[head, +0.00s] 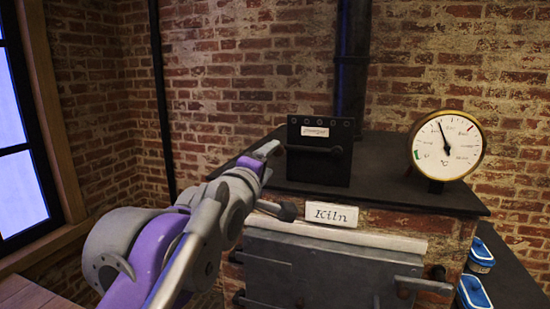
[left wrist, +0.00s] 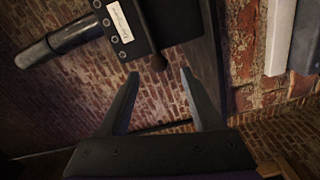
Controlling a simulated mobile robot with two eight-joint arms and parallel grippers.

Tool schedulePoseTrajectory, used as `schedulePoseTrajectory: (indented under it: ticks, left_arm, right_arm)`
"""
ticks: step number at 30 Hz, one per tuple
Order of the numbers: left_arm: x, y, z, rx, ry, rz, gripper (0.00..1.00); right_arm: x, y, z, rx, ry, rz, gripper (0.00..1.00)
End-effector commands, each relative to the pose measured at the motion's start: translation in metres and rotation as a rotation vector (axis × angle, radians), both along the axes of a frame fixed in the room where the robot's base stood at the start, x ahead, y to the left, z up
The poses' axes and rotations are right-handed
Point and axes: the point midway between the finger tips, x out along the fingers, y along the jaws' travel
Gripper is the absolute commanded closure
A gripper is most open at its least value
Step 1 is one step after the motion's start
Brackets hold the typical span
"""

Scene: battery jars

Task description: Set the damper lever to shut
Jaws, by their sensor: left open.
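The damper is a black box (head: 335,166) with a small white label, standing on the kiln top in front of the flue pipe. Its dark lever bar (head: 313,149) lies about level across the front in the head view. My left gripper (head: 272,147) is open just left of the box. Contact is not visible. My right gripper is out of view.
The kiln top (head: 400,190) is dark and flat. A round dial gauge (head: 447,145) stands on its right. A Kiln sign (head: 332,214) is on the front edge above the grey door (head: 310,270). Blue-lidded jars (head: 473,292) stand lower right. A black flue pipe (head: 352,60) rises behind.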

Motion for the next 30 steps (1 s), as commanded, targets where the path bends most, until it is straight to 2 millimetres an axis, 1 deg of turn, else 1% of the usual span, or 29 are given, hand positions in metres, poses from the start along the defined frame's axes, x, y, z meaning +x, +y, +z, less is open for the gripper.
schedulePoseTrajectory:
  ticks: [1,3,6,9,13,20,23,25,26,29,30]
  left_arm:
    - [-0.011,0.004,-0.001,0.0,0.0,0.0,0.34]
    - [-0.022,0.007,-0.001,0.0,0.001,0.0,0.34]
    - [-0.035,0.011,-0.001,0.0,0.001,0.0,0.34]
    - [-0.043,0.014,0.0,0.0,0.001,0.0,0.34]
    - [-0.047,0.015,0.0,0.0,0.0,0.0,0.34]
    - [-0.047,0.015,0.0,0.0,0.0,0.0,0.34]
    - [-0.047,0.018,-0.005,0.018,0.008,0.005,0.34]
    - [-0.048,0.024,-0.021,0.073,0.03,0.018,0.34]
    - [-0.049,0.029,-0.032,0.11,0.047,0.026,0.34]
    - [-0.059,0.05,-0.084,0.283,0.127,0.049,0.34]
    - [-0.065,0.06,-0.11,0.368,0.169,0.052,0.34]
  right_arm:
    - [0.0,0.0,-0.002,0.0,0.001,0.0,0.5]
    - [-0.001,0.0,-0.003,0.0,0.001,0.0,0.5]
    - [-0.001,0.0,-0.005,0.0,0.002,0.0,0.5]
    - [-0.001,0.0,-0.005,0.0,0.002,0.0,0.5]
    - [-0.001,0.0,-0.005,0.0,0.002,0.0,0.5]
    - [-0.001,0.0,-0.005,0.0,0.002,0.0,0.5]
    - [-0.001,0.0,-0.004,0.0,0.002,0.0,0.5]
    - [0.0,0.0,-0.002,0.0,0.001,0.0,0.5]
    - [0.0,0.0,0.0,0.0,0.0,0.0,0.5]
    - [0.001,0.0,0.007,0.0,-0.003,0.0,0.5]
    - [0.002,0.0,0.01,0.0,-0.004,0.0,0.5]
